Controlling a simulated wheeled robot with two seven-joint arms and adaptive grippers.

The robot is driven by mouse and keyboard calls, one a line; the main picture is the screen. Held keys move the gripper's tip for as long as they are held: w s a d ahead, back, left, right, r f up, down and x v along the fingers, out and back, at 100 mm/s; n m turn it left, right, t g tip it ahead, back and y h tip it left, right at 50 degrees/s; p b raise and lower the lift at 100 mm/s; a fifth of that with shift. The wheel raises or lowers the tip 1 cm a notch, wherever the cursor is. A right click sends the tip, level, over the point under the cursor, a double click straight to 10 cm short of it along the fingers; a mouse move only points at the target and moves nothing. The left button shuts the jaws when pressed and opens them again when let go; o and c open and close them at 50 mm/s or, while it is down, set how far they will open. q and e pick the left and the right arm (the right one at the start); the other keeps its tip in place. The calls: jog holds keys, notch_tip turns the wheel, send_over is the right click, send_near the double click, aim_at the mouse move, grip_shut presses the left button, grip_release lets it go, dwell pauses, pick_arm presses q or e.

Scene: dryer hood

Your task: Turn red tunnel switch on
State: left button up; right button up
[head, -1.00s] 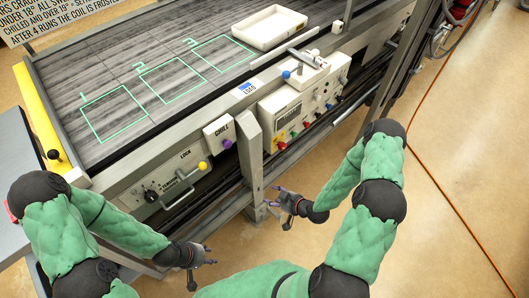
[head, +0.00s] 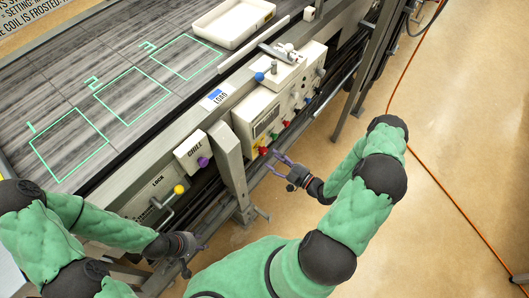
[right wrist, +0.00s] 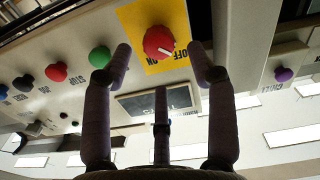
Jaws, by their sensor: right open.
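A red knob on a yellow plate with "OFF" lettering (right wrist: 158,42) is at the top middle of the right wrist view. It shows in the head view as the lowest red knob (head: 263,150) on the beige control box (head: 262,112). A second red knob (right wrist: 56,72) sits beyond a green knob (right wrist: 99,57). My right gripper (head: 277,164) is open and empty, close in front of the box. In the right wrist view its fingers are spread on either side of the red OFF knob, with no contact visible. My left gripper (head: 196,256) is open and empty, below the yellow-knobbed lever.
A "CHILL" box with a purple knob (head: 203,161) and a metal post (head: 229,165) stand left of the right gripper. A yellow-knobbed lever (head: 179,189) is further left. A white tray (head: 232,22) lies on the belt. The floor at right is open apart from an orange cable.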

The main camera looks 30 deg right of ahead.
aim_at(266, 152)
jog(key=shift+b+x, duration=0.45)
jog(key=shift+x, duration=2.3)
jog(key=c, duration=1.1)
